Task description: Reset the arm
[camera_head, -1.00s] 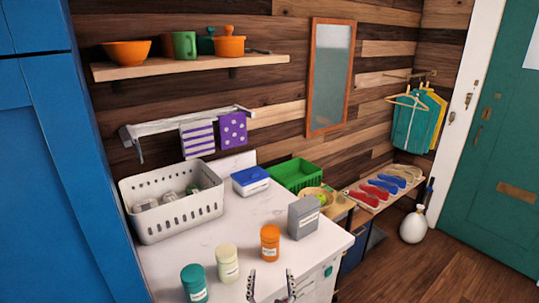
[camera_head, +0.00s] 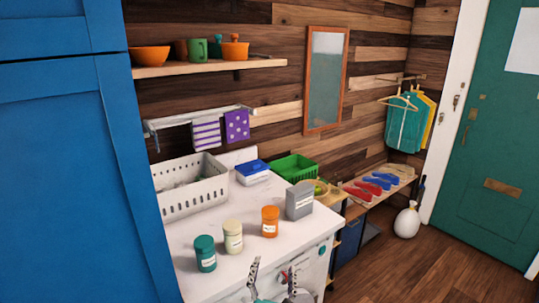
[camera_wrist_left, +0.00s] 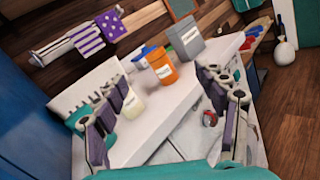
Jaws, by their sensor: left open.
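My left gripper (camera_head: 273,271) shows at the bottom of the head view, in front of the white counter's front edge. It is open, with nothing between its fingers. In the left wrist view its two fingers (camera_wrist_left: 163,80) stand wide apart, with the counter and jars beyond them. My right gripper is in neither view. On the counter (camera_head: 225,282) stand a teal jar (camera_head: 205,254), a cream jar (camera_head: 233,237), an orange jar (camera_head: 270,221) and a grey box (camera_head: 299,201), all apart from the gripper.
A tall blue cabinet (camera_head: 75,180) stands at left. A shoe shelf (camera_head: 352,191) and green door (camera_head: 490,150) are at right.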

